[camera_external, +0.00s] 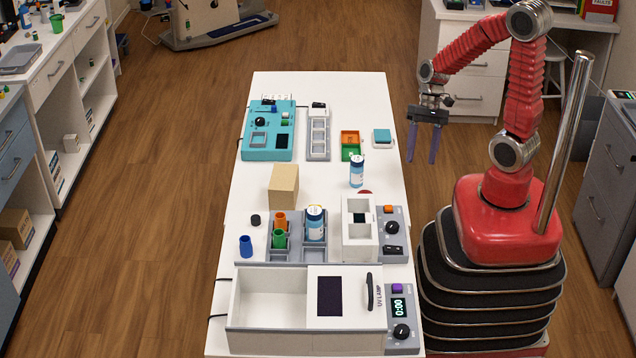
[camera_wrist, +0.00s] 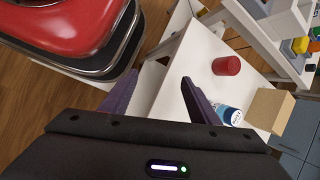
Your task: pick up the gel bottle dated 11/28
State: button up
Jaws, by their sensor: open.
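A white bottle (camera_external: 356,174) with a blue cap and label stands upright on the right half of the white table. A second similar bottle (camera_external: 315,226) stands in a grey rack. The date on either label is too small to read. My gripper (camera_external: 422,158) is open and empty, with purple fingers pointing down, beyond the table's right edge and apart from both bottles. In the wrist view, the open fingers (camera_wrist: 160,77) show with one blue-and-white bottle (camera_wrist: 229,115) to their right, partly hidden by the right finger and the gripper body.
A cardboard-coloured block (camera_external: 283,185) stands left of the free-standing bottle. A red cylinder (camera_wrist: 227,66) is near that bottle. A white device (camera_external: 360,228) and the grey rack (camera_external: 283,249) stand in front. Orange and green trays (camera_external: 350,153) lie behind.

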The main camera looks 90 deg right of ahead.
aim_at(357, 171)
jog(key=w+d+f+m+t+y, duration=0.1)
jog(key=m+t, duration=0.1)
jog(key=m, duration=0.1)
jog(key=w+d+f+m+t+y, duration=0.1)
jog(key=w+m+t, duration=0.1)
jog(key=m, duration=0.2)
jog(key=w+d+f+m+t+y, duration=0.1)
jog(key=w+m+t, duration=0.1)
jog(key=m, duration=0.2)
jog(key=shift+d, duration=0.3)
jog(key=w+d+r+m+t, duration=0.2)
jog(key=w+r+m+t, duration=0.1)
jog(key=w+m, duration=0.1)
jog(key=shift+w+d+t+h, duration=0.3)
jog(key=shift+w+h, duration=0.1)
jog(key=shift+x, duration=4.3)
jog(key=shift+a+f, duration=0.1)
